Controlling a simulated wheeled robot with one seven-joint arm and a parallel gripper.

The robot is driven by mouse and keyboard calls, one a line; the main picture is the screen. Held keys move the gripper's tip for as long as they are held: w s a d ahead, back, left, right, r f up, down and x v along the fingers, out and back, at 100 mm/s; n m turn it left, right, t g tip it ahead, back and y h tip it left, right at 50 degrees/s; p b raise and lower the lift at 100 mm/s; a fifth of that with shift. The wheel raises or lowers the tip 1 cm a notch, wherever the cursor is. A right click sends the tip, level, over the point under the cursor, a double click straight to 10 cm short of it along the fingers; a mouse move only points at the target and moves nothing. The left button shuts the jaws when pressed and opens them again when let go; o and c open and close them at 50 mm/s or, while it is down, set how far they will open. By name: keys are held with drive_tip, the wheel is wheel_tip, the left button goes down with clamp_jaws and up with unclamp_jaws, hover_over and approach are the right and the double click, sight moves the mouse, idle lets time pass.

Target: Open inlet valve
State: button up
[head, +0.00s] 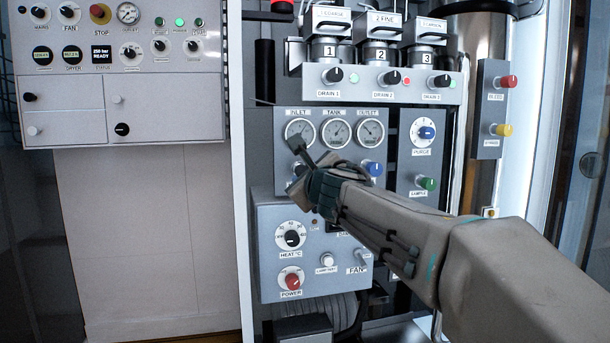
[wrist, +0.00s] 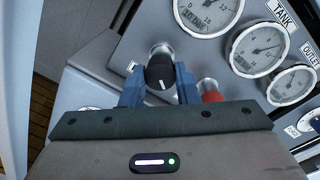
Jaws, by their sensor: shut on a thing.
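In the wrist view, a black knob (wrist: 160,70) with a white pointer line sits on a silvery base below the leftmost gauge. I take it to be the inlet valve. The blue fingers of my gripper (wrist: 158,78) are shut on the knob, one on each side. In the head view, my gripper (head: 301,172) reaches the grey gauge panel just below the INLET gauge (head: 299,132). My arm and gripper hide most of the knob there, and its label cannot be read.
A red knob (wrist: 209,90) is close to the right finger. The TANK gauge (head: 336,132) and OUTLET gauge (head: 370,132) are to the right, with a blue knob (head: 373,168) below. The heater box (head: 268,275) stands out beneath my gripper.

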drive_tip(key=shift+n, duration=0.5)
idle(0.3)
drive_tip(key=o, duration=1)
drive_tip(key=shift+c, duration=0.2)
